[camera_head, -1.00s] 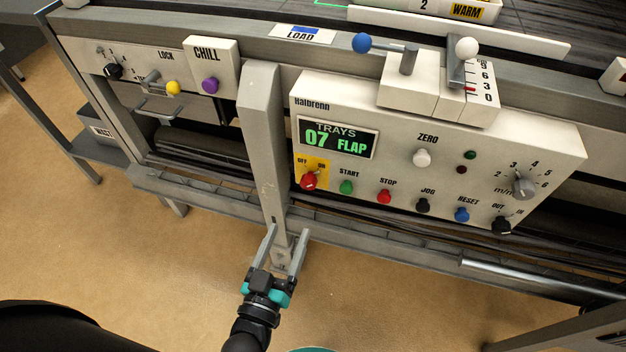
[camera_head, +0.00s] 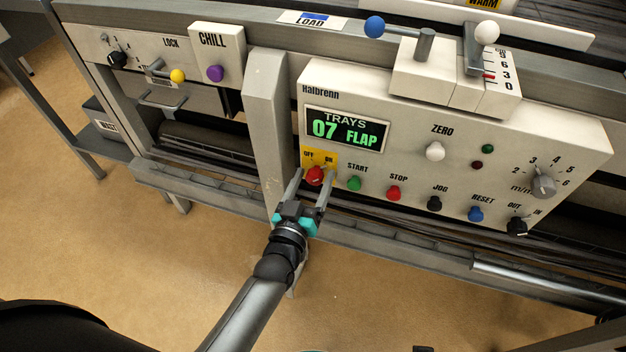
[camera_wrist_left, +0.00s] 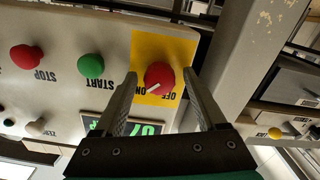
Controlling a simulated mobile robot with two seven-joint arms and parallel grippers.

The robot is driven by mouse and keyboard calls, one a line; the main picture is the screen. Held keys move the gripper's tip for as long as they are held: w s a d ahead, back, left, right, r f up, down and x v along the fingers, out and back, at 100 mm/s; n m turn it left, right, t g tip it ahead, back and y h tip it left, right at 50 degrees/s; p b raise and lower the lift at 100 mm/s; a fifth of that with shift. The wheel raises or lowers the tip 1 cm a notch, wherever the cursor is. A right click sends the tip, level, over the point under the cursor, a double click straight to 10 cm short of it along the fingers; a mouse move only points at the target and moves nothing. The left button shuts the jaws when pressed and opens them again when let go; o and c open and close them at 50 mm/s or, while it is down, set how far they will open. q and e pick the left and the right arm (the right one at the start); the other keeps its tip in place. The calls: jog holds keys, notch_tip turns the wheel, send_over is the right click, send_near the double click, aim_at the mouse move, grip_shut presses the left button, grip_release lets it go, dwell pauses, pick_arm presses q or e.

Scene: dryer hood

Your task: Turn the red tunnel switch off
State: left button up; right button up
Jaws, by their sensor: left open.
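The red switch knob (camera_head: 315,176) sits on a yellow plate marked OFF and ON, at the lower left of the white control panel (camera_head: 480,150). Its white mark points toward ON; the knob also shows in the left wrist view (camera_wrist_left: 160,76). My left gripper (camera_head: 314,172) is open, with one fingertip on each side of the knob. In the left wrist view the fingertips (camera_wrist_left: 160,73) flank it with gaps, and I cannot tell how far the tips reach along its depth. My right gripper is not in view.
A green START button (camera_head: 354,183) and a red STOP button (camera_head: 394,192) are close to the right of the switch. A grey upright post (camera_head: 266,120) stands just left of the panel. A display (camera_head: 346,129) reads TRAYS 07 FLAP. A grey rail runs below.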

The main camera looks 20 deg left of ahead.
pick_arm(q)
jog(key=shift+w, duration=0.1)
jog(key=shift+c, duration=0.2)
grip_shut()
dwell(0.4)
